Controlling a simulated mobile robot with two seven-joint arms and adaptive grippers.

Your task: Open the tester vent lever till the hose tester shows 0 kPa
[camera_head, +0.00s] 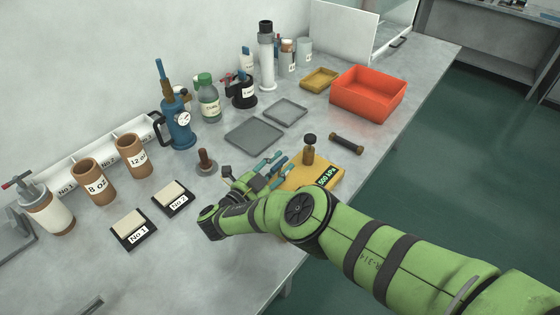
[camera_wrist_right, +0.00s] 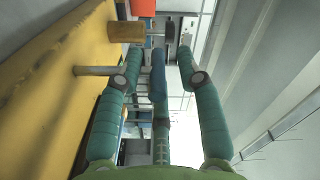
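The yellow hose tester (camera_head: 322,163) stands near the front edge of the bench. Its display (camera_head: 327,176) seems to read 500 kPa. A brass post with a dark knob (camera_head: 309,150) rises at its back. In the right wrist view, the tester's yellow face (camera_wrist_right: 60,85) fills the left side, with a brass cylinder (camera_wrist_right: 126,32) and a thin metal rod (camera_wrist_right: 95,71), which may be the vent lever. My right gripper (camera_head: 268,166) is beside the tester, its teal fingers (camera_wrist_right: 160,60) apart and empty. The rod ends at the left finger; contact is unclear. My left gripper is out of view.
Grey trays (camera_head: 255,136), a brown-handled stamp (camera_head: 205,160) and a blue pump with gauge (camera_head: 178,122) stand behind my right gripper. Sample pads (camera_head: 173,198) lie to the left. A dark cylinder (camera_head: 346,143) and red bin (camera_head: 368,92) are beyond the tester.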

